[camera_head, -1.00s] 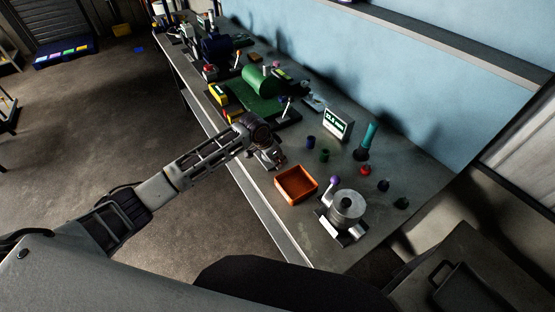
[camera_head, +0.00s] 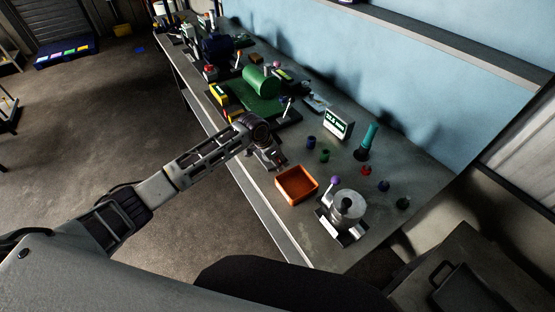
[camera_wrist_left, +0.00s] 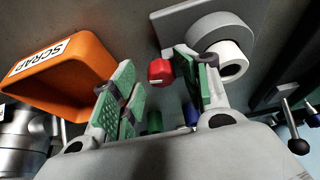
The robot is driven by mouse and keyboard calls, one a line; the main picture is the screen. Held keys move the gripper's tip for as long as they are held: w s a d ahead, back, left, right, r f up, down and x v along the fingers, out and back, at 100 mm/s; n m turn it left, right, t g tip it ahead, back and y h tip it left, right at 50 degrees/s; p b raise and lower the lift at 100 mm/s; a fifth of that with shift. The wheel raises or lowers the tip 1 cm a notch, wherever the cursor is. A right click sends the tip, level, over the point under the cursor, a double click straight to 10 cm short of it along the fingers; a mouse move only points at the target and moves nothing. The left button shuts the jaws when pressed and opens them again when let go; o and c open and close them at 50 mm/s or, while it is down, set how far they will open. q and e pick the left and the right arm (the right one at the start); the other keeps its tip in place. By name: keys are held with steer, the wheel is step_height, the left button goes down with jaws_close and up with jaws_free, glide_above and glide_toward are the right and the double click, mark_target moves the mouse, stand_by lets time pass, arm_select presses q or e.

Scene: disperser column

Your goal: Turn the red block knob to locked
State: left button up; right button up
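The red knob (camera_wrist_left: 161,72) with a white line shows in the left wrist view, beside a grey plate with a pale cylinder (camera_wrist_left: 231,57). My left gripper (camera_wrist_left: 158,92) is open. Its green-padded fingers stand on either side of the knob in the picture. The right finger's tip looks very near it; I cannot tell whether they touch. In the head view my left gripper (camera_head: 272,158) is low over the bench, left of the orange bin, and the knob cannot be made out clearly there. My right gripper is not in view.
The orange scrap bin (camera_head: 296,185) stands close to my left gripper. A small display (camera_head: 338,123), green machine (camera_head: 260,82) and several small coloured pieces stand on the bench (camera_head: 400,160).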

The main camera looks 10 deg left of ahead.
arm_select(q)
steer(key=shift+w+a+r, duration=0.1)
stand_by(0.3)
steer(key=v, duration=0.8)
stand_by(0.6)
